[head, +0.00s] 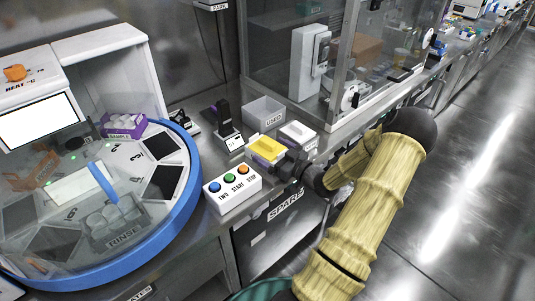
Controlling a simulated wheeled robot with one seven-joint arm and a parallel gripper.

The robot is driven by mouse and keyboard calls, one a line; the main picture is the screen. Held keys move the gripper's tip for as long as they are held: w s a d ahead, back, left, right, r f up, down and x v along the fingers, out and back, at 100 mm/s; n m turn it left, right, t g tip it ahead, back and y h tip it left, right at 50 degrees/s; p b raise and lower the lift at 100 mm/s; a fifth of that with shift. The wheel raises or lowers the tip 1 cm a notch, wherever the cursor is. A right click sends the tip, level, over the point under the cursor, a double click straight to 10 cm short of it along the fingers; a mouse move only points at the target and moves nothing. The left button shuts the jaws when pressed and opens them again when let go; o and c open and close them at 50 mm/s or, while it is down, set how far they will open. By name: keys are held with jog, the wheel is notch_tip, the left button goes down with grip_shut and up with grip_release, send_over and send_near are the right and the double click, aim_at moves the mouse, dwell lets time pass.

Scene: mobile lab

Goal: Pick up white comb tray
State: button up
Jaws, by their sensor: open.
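A white tray (299,133) that looks like the white comb tray sits on the steel bench near its front edge. Its top detail is too small to make out. A yellow-topped tray (266,148) lies just left of it. My gripper (281,164) is open, low over the bench edge. It is in front of the two trays, closest to the yellow one. The fingertips are small and dark, and I cannot tell whether they touch the yellow tray.
A grey bin marked USED (262,109) stands behind the trays. A button box (232,189) is left of my gripper. A round blue-rimmed machine (187,205) fills the left. A glass-fronted cabinet (342,70) stands at the back. The floor at right is clear.

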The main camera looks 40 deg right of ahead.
jog(key=shift+c, duration=0.4)
jog(key=c, duration=0.9)
jog(key=shift+c, duration=0.2)
jog(key=shift+r, duration=0.1)
notch_tip(320, 180, up, 10)
jog(key=shift+f+p, duration=0.1)
jog(key=shift+p, duration=0.5)
